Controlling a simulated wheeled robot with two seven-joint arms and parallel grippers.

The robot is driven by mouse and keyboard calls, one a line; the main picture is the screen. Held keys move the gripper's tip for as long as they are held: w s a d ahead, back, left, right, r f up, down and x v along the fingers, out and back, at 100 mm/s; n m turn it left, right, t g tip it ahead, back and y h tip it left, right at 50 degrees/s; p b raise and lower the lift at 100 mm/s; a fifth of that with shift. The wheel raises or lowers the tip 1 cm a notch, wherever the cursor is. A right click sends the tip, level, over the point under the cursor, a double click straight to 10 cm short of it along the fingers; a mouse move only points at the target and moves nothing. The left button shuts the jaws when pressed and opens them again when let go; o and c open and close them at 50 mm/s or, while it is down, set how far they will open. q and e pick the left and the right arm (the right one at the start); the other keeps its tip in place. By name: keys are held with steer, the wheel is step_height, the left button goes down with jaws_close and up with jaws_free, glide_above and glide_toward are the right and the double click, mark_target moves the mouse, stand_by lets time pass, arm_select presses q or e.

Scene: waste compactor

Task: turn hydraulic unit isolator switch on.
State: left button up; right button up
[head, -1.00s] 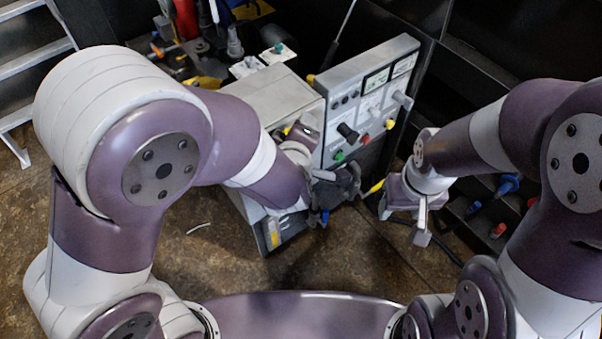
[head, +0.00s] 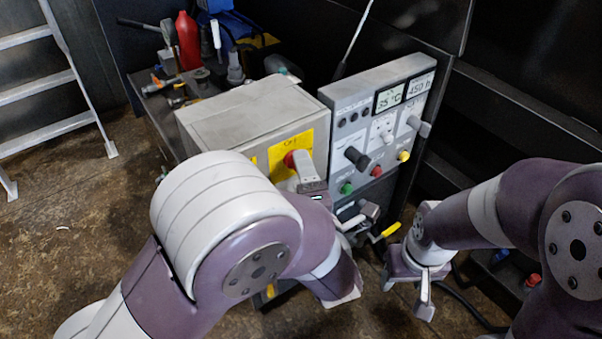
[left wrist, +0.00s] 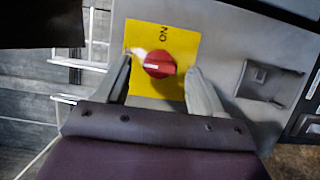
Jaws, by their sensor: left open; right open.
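The red isolator switch (head: 290,159) is a round knob on a yellow plate (head: 312,146) on the front of the grey cabinet. In the left wrist view the red switch (left wrist: 159,64) shows a white mark lying sideways, and the yellow plate (left wrist: 178,36) carries the word ON, upside down. My left gripper (head: 303,166) is at the switch. Its open fingers (left wrist: 158,72) stand either side of the knob, with a small gap visible on each side. My forearm hides the lower cabinet front. My right gripper (head: 406,295) is open and empty, low at right.
Right of the cabinet (head: 240,105) stands a control panel (head: 378,120) with a black selector, coloured buttons and displays. A yellow-handled lever (head: 390,230) sits below it. A ladder (head: 50,80) stands at left.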

arm_select(q)
steer(key=shift+x, duration=0.9)
steer(key=c, duration=1.1)
steer(key=shift+o, duration=0.2)
steer(key=shift+w+d+r+m+g+y+p, duration=0.1)
steer(key=shift+m+g+y+p, duration=0.75)
steer(key=shift+m+p, duration=2.45)
steer(key=shift+d+r+m+g+y+p, duration=0.2)
steer(key=shift+m+g+p, duration=1.1)
steer(key=shift+p, duration=4)
steer(key=shift+w+a+f+m+g+y+p, duration=0.1)
steer(key=shift+m+g+y+p, duration=0.8)
steer(key=shift+m+p, duration=2.35)
steer(key=shift+n+g+h+p, duration=0.25)
steer(key=shift+n+p, duration=0.7)
steer(key=shift+p, duration=0.15)
